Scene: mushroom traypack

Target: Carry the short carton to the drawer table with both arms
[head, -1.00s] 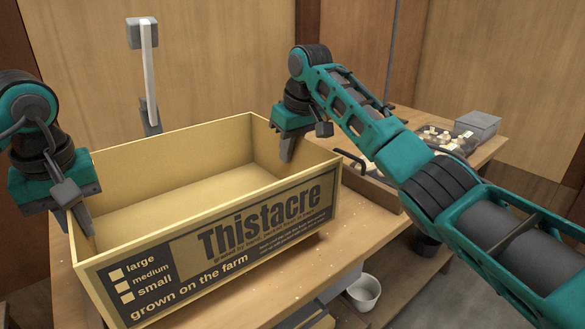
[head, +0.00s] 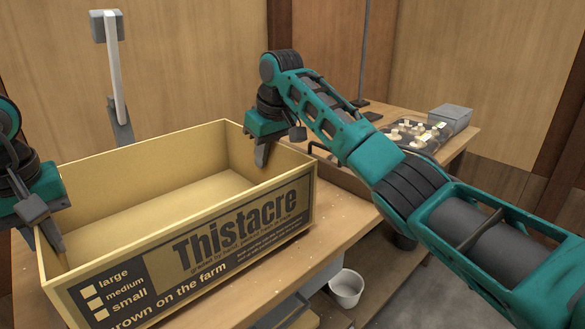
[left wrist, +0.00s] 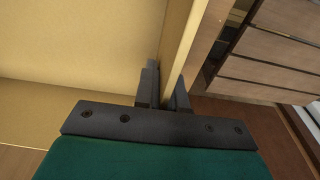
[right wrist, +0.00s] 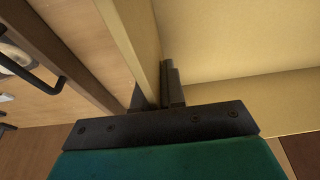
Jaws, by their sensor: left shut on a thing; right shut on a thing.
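The short carton (head: 190,262) is an open, empty yellow box printed "Thistacre", at the left of the head view. My left gripper (head: 52,238) is shut on its left end wall, which also shows between the fingers in the left wrist view (left wrist: 181,50). My right gripper (head: 262,152) is shut on the opposite end wall, seen between the fingers in the right wrist view (right wrist: 140,45). The carton looks upright and sits over or just above the wooden table (head: 338,222); I cannot tell whether it touches. Which table is the drawer table is unclear.
A tray with mushrooms (head: 415,134) and a grey box (head: 450,117) stand at the table's far right end. A white bucket (head: 346,288) is below the front edge. A grey stand with a white upright (head: 117,80) is behind the carton.

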